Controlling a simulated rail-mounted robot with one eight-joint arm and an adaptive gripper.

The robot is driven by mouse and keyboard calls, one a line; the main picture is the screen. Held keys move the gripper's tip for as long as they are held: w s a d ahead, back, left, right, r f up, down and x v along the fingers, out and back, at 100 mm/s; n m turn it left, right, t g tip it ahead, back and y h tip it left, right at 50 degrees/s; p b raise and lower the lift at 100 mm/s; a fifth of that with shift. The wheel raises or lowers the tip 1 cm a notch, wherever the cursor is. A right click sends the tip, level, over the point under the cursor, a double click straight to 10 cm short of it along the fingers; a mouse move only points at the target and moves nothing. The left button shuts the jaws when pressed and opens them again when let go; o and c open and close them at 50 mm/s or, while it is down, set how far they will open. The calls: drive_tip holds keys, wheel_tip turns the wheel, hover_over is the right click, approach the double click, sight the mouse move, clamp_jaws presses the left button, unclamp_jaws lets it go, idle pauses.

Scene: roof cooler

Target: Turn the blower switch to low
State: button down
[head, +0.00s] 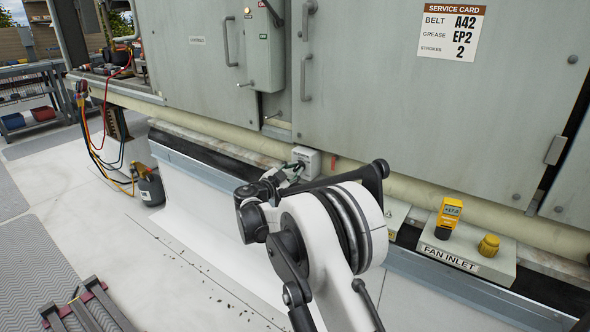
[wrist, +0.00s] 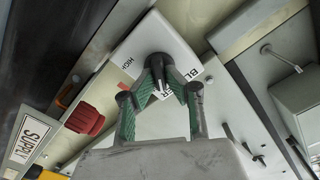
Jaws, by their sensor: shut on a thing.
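The blower switch is a black knob (wrist: 158,66) on a pale box (wrist: 185,48) in the wrist view. Beside the knob the box reads HIGH on the left, and a partly covered word that looks like BLOWER on the right. No LOW mark shows. My gripper (wrist: 163,90) has its green-padded fingers closed on the knob from both sides. The knob's exact pointing is hard to read between the fingers. In the head view the blower box (head: 307,160) sits low on the cabinet, with my gripper (head: 293,168) at its left side; the knob is hidden there.
A red knob (wrist: 85,118) and a SUPPLY label (wrist: 28,138) lie to the left in the wrist view. A pale pipe (head: 420,190) runs along the cabinet base.

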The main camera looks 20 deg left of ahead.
drive_tip(key=shift+m, duration=0.6)
drive_tip(key=c, duration=1.8)
unclamp_jaws()
drive_tip(key=v, duration=1.2)
